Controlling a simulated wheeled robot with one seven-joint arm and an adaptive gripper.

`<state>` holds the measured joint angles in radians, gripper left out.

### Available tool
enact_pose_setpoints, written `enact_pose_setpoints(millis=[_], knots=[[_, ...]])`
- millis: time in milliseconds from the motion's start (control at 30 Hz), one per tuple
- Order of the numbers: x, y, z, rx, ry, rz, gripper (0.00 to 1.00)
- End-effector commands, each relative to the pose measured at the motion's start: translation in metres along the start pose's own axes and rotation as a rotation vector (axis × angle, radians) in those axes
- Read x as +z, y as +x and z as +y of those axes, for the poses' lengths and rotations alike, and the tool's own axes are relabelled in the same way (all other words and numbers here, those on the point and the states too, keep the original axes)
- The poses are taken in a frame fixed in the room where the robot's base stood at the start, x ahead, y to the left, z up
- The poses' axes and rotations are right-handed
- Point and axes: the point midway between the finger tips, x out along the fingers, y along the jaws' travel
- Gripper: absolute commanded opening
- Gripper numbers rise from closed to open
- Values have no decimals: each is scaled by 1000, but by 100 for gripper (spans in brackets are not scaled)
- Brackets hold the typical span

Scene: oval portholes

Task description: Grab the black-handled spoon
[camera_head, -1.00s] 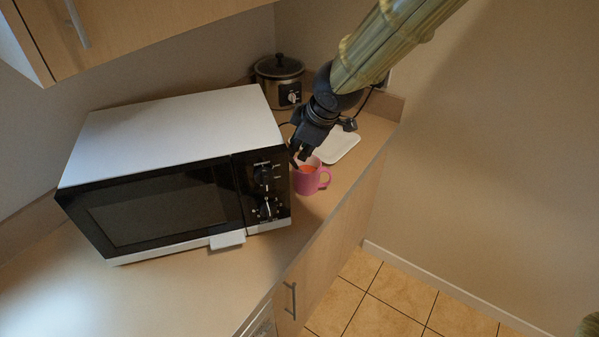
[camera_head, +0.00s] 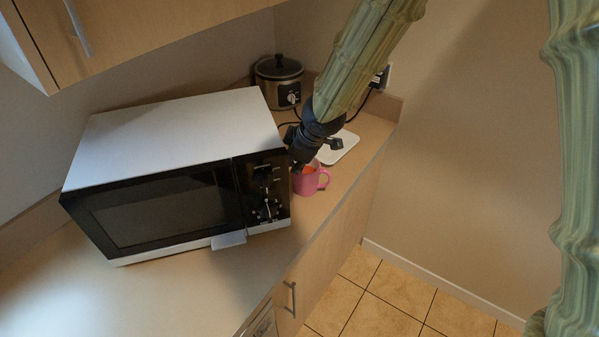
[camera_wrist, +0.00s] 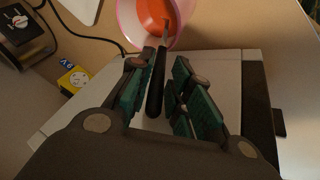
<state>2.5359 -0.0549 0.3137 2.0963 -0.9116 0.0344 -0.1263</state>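The black-handled spoon (camera_wrist: 156,84) shows in the wrist view, its dark handle sticking out of a pink mug (camera_wrist: 127,22) with an orange inside. The handle lies between the two fingers of my gripper (camera_wrist: 168,80), closer to the left finger. The fingers are apart, with a gap to the right of the handle. I cannot tell whether the left finger touches it. In the head view the mug (camera_head: 308,182) stands upright on the counter, and my gripper (camera_head: 297,166) is just above its left side. The spoon is hard to make out there.
A white microwave (camera_head: 175,130) stands close left of the mug. A slow cooker (camera_head: 279,80) and a white board or tray (camera_head: 343,148) are behind. A small yellow-and-blue box (camera_wrist: 74,80) shows in the wrist view. The counter edge is right of the mug.

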Motion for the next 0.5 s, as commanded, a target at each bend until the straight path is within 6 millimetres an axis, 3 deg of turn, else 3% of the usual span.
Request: enact_pose_setpoints(millis=[233, 333, 500], knots=[[0, 1, 0, 0, 0, 0, 20], [0, 0, 0, 1, 0, 0, 2], [0, 0, 0, 0, 0, 0, 0]])
